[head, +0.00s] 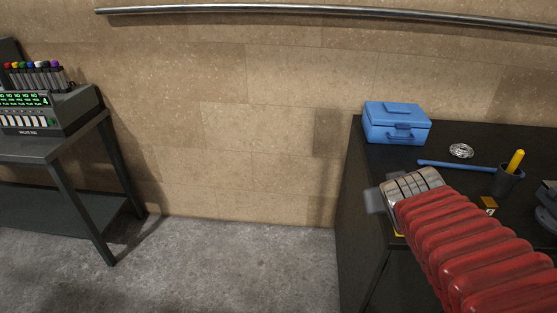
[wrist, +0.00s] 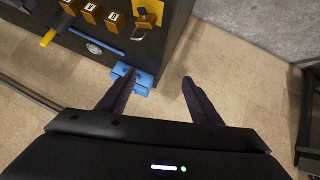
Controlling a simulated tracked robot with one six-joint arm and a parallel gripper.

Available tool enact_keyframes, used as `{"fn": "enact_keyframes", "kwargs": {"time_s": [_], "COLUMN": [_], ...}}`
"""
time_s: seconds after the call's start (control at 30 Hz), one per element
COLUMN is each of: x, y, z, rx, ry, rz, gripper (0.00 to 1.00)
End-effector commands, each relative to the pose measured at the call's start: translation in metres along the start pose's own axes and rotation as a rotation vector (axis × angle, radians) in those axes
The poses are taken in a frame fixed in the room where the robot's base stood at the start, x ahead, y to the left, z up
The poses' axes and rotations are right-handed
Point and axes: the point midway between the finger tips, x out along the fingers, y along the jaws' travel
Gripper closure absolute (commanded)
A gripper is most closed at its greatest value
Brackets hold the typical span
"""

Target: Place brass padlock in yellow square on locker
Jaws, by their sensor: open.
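In the wrist view, a brass-coloured piece with a pale grey part (wrist: 148,11), which looks like the brass padlock, lies on the dark locker top (wrist: 160,48) near its edge. Yellow marking (wrist: 141,33) shows close beside it. I cannot tell whether the piece sits fully inside the yellow square. In the head view a bit of yellow (head: 398,234) shows below my gripper (head: 381,197); my red arm hides most of that area. My gripper (wrist: 158,80) is open and empty, with its fingers apart, and the padlock is away from the fingertips.
Several brass numbered blocks (wrist: 91,13) stand in a row beside the padlock. A blue toolbox (head: 397,123), silver dish (head: 461,151), blue bar (head: 455,166) and dark cup (head: 508,181) with a yellow stick stand on the locker. Open floor (head: 230,260) lies left.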

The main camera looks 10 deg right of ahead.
Motion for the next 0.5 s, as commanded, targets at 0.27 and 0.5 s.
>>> {"fn": "enact_keyframes", "kwargs": {"time_s": [0.27, 0.5], "x": [-0.073, -0.129], "y": [-0.09, -0.145], "z": [0.043, 0.084], "rx": [0.005, -0.035], "ry": [-0.162, -0.285], "rz": [-0.212, -0.398], "gripper": [0.41, 0.41]}}
